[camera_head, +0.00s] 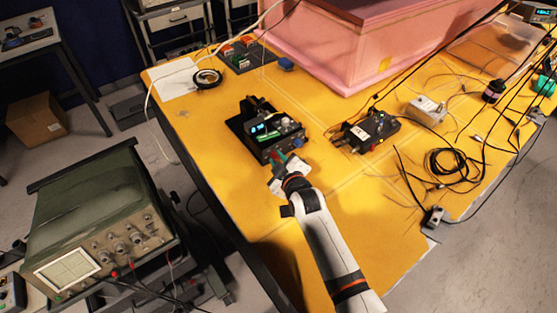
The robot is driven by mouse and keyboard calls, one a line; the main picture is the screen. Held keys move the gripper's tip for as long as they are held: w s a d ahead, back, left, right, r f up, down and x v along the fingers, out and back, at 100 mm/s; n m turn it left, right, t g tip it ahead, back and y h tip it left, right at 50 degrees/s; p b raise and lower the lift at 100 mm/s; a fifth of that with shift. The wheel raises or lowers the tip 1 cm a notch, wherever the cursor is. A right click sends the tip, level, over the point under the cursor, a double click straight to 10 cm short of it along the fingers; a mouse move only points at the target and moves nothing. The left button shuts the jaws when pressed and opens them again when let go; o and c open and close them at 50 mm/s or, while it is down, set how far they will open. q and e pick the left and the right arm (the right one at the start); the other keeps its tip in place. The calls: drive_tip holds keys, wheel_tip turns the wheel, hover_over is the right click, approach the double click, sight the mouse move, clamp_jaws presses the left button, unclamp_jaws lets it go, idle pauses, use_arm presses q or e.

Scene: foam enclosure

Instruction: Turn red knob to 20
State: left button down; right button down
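The number 20 is not readable. My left gripper is not in view.
A second black box (366,131) with cables stands to the right, near a white box (426,110). Black cables (455,165) lie coiled at the right. A pink foam enclosure (355,45) stands behind. A black tape roll (207,78) lies at the back left. The front table is clear.

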idle(0.3)
drive_tip(key=shift+w+d+r+m+g+y+p, duration=0.1)
drive_tip(key=shift+m+g+y+p, duration=0.4)
drive_tip(key=shift+m, duration=0.3)
drive_tip(key=shift+d+m+g+y, duration=0.1)
drive_tip(key=shift+m+g+y, duration=0.25)
drive_tip(key=shift+m, duration=0.55)
drive_tip(key=shift+w+f+m+g+y+b, duration=0.1)
drive_tip(key=shift+f+m+g+y+b, duration=0.15)
drive_tip(key=shift+m+g+y+b, duration=0.6)
drive_tip(key=m+b, duration=0.2)
drive_tip(key=shift+d+y+b, duration=0.1)
drive_tip(key=shift+y+b, duration=0.2)
drive_tip(key=shift+r+m+b, duration=0.1)
drive_tip(key=shift+m+b, duration=0.25)
drive_tip(key=shift+m, duration=0.1)
drive_tip(key=shift+r, duration=0.1)
